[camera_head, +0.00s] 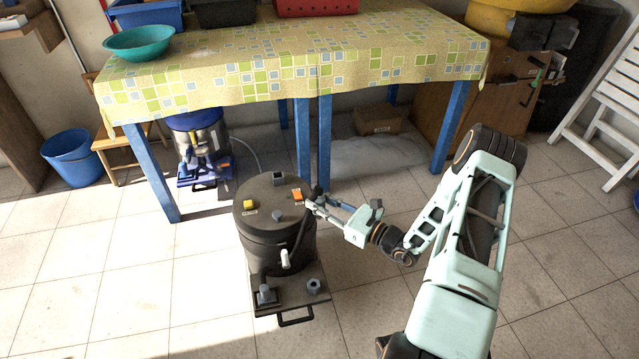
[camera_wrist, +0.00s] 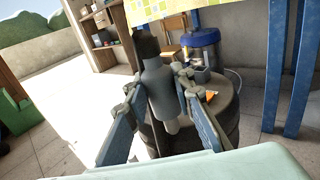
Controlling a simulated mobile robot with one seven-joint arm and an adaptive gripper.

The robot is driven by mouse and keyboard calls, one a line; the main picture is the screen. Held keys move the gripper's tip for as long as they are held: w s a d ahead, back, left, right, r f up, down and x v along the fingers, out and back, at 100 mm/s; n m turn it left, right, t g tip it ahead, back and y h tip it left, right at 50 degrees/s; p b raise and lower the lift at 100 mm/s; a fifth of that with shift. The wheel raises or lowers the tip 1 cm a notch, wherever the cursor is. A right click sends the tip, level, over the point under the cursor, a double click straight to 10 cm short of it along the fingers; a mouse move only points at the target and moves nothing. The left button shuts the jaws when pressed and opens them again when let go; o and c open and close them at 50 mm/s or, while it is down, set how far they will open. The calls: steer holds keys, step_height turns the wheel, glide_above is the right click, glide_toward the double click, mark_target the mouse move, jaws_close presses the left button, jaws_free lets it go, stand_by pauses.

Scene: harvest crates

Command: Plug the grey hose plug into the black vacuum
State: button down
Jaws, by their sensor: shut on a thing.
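The black vacuum (camera_head: 265,243) stands on the tiled floor in the middle of the head view, with a yellow part (camera_head: 250,204) and an orange part (camera_head: 297,196) on its round lid. My gripper (camera_head: 312,203) is at the right edge of that lid. In the wrist view my gripper is shut on the grey hose plug (camera_wrist: 160,85), whose sides lie between the two blue fingers. The plug has a dark upper end and a paler lower end. The vacuum's lid (camera_wrist: 218,92) shows behind it, to the right. I cannot tell whether the plug touches the vacuum.
A table with a checked cloth (camera_head: 290,62) stands behind the vacuum, its blue legs (camera_head: 150,172) close by. A blue vacuum (camera_head: 210,138) stands under it. A black base plate (camera_head: 290,292) with grey fittings juts from the black vacuum's front.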

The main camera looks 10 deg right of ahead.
steer(key=s+a+f+b, duration=0.1)
steer(key=s+f+b, duration=0.1)
steer(key=f, duration=1)
steer(key=s+a+f+m+t+h+b, duration=0.1)
steer(key=s+a+f+b, duration=0.1)
steer(key=f, duration=1)
steer(key=shift+s+h+b, duration=0.15)
steer(key=shift+h+b, duration=0.15)
steer(key=shift+b, duration=0.15)
steer(key=shift+a+f, duration=0.1)
steer(key=shift+f, duration=0.1)
steer(key=shift+f+b, duration=2.15)
steer(key=shift+f, duration=0.7)
steer(key=shift+f, duration=2.05)
steer(key=c, duration=1.6)
jaws_free()
